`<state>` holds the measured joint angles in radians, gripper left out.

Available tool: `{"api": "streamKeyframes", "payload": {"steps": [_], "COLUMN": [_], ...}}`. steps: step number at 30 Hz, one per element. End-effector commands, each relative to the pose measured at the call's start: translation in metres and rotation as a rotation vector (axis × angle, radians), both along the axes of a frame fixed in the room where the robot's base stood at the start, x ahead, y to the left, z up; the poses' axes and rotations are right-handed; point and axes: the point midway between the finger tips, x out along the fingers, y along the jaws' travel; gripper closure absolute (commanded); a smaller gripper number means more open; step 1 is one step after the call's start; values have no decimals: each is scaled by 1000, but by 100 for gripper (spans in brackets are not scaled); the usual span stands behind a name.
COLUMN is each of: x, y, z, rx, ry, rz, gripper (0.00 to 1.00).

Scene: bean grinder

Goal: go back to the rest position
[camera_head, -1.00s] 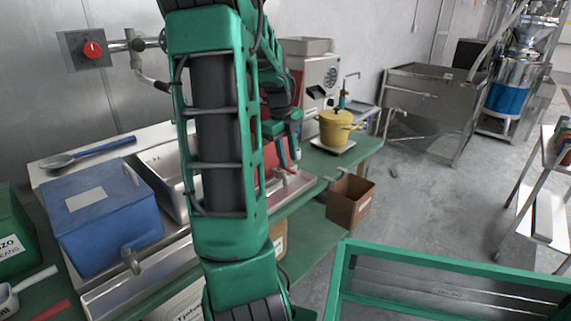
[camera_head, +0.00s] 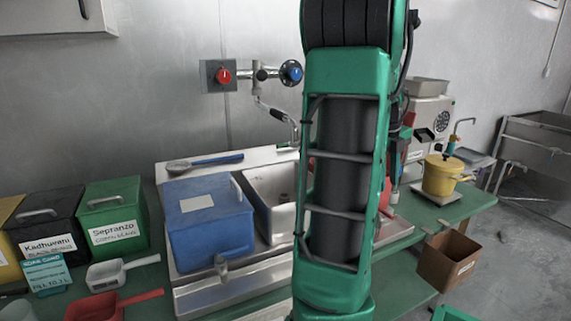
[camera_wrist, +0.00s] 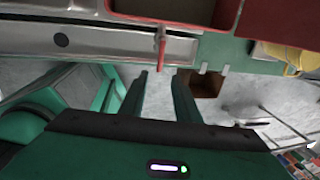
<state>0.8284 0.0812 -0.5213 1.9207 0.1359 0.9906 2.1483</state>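My green arm (camera_head: 345,180) stands upright across the middle of the head view. It hides part of the sink and the counter behind it. My gripper (camera_wrist: 160,80) shows in the wrist view with its two green fingers apart and nothing between them. It is in the air in front of the counter edge. In the head view the gripper is mostly hidden behind the arm.
The counter holds a blue box (camera_head: 207,222), a green box (camera_head: 112,217), a black box (camera_head: 47,233), a white scoop (camera_head: 117,271), a red scoop (camera_head: 105,304) and a yellow pot (camera_head: 440,176). A brown bin (camera_head: 447,262) hangs at the counter's front edge.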

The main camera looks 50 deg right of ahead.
Motion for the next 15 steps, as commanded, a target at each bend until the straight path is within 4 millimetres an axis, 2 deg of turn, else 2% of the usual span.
{"api": "streamKeyframes", "payload": {"steps": [5, 8, 11, 15], "x": [1, 8, 25, 59], "y": [1, 8, 29, 79], "z": [0, -1, -3, -9], "rx": [0, 10, 33, 79], "ry": [0, 2, 9, 26], "rz": [4, 62, 223, 597], "gripper": [71, 71, 71, 71]}}
